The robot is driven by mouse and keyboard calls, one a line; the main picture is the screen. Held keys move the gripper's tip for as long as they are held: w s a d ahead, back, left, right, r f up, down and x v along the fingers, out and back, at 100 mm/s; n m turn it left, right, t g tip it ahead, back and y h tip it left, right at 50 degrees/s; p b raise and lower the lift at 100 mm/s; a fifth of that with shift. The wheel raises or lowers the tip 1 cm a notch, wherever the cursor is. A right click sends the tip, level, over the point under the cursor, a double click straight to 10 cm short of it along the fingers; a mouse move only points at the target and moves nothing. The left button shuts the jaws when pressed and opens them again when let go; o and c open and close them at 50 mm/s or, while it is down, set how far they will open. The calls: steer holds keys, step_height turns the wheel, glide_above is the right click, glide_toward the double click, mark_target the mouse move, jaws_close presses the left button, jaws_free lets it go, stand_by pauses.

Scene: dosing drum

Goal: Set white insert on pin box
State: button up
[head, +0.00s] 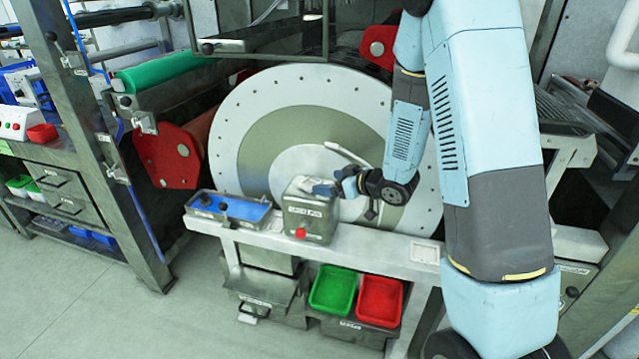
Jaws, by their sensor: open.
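A grey metal box (310,218) with a label too small to read and a red knob on its front stands on the pale bench. A low box with a blue top and dark upright knobs (228,208) sits to its left. I cannot tell for sure which of them is the pin box. My gripper (324,188) is open, with its fingers at the top of the grey box. I cannot tell whether they touch it. No white insert can be made out clearly; the fingers partly hide the box's top.
The bench (375,250) has a square pale plate (426,252) at its right. A large perforated disc (250,110) stands behind. A green bin (334,290) and a red bin (380,300) sit below. A steel post (100,130) stands at the left.

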steer(key=s+d+r+m+t+h, duration=0.1)
steer(key=s+d+r+m+h, duration=0.3)
steer(key=d+r, duration=0.45)
steer(key=s+d+r+m+h, duration=0.2)
steer(key=s+d+r+h, duration=0.2)
steer(key=d+r+h, duration=0.35)
steer(key=s+r+m+g+y, duration=0.1)
steer(key=s+r, duration=0.3)
steer(key=s, duration=0.7)
steer(key=s+r+m+g, duration=0.2)
steer(key=s+r+g, duration=0.1)
steer(key=s, duration=0.8)
steer(key=shift+s+a+r+g+y, duration=0.25)
steer(key=shift+a+r+g+y, duration=0.1)
steer(key=shift+r, duration=0.55)
